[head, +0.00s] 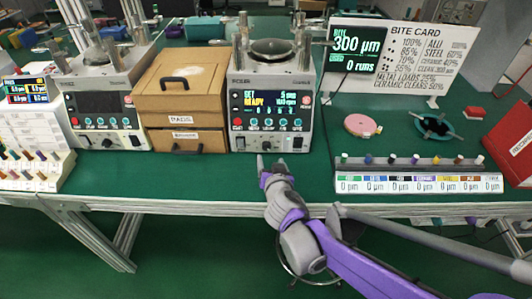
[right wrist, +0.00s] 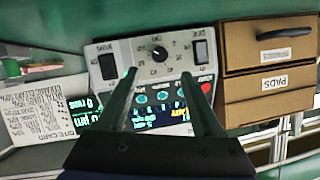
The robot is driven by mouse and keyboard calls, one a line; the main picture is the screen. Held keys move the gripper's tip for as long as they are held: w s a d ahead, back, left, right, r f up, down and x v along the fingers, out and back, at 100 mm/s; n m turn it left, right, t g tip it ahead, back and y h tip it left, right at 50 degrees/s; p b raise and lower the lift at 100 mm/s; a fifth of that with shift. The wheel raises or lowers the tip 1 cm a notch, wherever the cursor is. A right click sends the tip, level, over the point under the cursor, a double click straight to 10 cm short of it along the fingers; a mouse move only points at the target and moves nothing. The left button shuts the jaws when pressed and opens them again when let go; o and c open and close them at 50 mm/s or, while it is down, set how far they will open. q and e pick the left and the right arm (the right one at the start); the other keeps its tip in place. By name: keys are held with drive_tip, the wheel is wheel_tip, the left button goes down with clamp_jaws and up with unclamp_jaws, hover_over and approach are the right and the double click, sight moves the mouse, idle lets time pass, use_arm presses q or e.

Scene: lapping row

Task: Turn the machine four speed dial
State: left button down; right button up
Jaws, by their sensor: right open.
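A grey lapping machine (head: 271,85) with a lit screen reading "READY" stands at the middle of the bench. I cannot read a machine number on it. Its small dark dial (head: 267,142) is low on the front panel, below a row of teal buttons. In the right wrist view, which is upside down, the black round dial (right wrist: 160,53) shows with marks around it, between two dark rocker switches. My right gripper (head: 271,160) is open and empty in front of this panel. In the right wrist view its fingers (right wrist: 158,75) straddle the dial's line, apart from it. My left gripper is not in view.
A wooden pads box (head: 183,95) adjoins the machine on the left, with another lapping machine (head: 103,105) beyond it. At right are a bottle rack (head: 420,180), a pink disc (head: 362,125), a bite card sign (head: 400,55) and a red box (head: 511,143). Bench before the machine is clear.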

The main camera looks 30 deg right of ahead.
sight(267, 148)
drive_tip(key=b+x, duration=0.2)
drive_tip(key=x, duration=0.7)
clamp_jaws()
